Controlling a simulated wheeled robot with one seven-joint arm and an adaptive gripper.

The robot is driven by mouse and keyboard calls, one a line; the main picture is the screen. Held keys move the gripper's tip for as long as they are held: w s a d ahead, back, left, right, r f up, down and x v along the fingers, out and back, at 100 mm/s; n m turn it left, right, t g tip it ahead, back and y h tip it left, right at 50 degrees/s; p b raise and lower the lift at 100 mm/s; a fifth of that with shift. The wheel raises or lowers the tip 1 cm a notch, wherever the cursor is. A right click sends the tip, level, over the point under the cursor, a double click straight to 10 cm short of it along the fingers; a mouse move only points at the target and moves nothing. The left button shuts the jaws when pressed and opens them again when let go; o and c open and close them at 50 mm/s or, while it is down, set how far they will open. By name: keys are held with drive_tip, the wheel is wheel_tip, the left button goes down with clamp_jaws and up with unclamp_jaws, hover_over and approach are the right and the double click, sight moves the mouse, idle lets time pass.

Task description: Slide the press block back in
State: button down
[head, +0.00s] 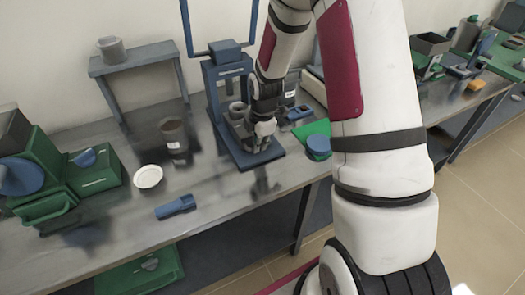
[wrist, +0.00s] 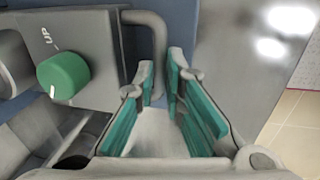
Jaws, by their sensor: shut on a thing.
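The blue press (head: 235,75) stands on the steel bench, with its frame upright on a flat blue base. The press block (wrist: 85,35) shows in the wrist view as a grey block marked "UP", with a green knob (wrist: 63,74) and a bent grey handle (wrist: 158,35) on its right side. My gripper (wrist: 161,82) is shut on the handle, with one teal-padded finger on each side. In the head view my gripper (head: 262,138) is low at the front right of the press, above the base. My arm hides part of the press, and how far the block is out is unclear.
A white dish (head: 148,177), a dark beaker (head: 174,137) and a blue tool (head: 176,207) lie left of the press. Green machines (head: 95,170) stand at the far left. A green mat (head: 312,130) and a blue round piece (head: 318,147) are close on the right.

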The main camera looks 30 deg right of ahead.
drive_tip(key=w+b, duration=0.2)
drive_tip(key=w, duration=0.5)
drive_tip(key=shift+w+d+f, duration=0.1)
drive_tip(key=shift+w+d, duration=0.05)
drive_tip(key=shift+w, duration=0.4)
drive_tip(key=c, duration=1.7)
unclamp_jaws()
drive_tip(key=shift+w, duration=0.15)
drive_tip(key=shift+o, duration=0.2)
drive_tip(key=shift+r, duration=0.2)
wheel_tip(320, 180, up, 12)
drive_tip(key=s, duration=0.2)
drive_tip(key=shift+s+f, duration=0.2)
drive_tip(key=shift+s, duration=0.1)
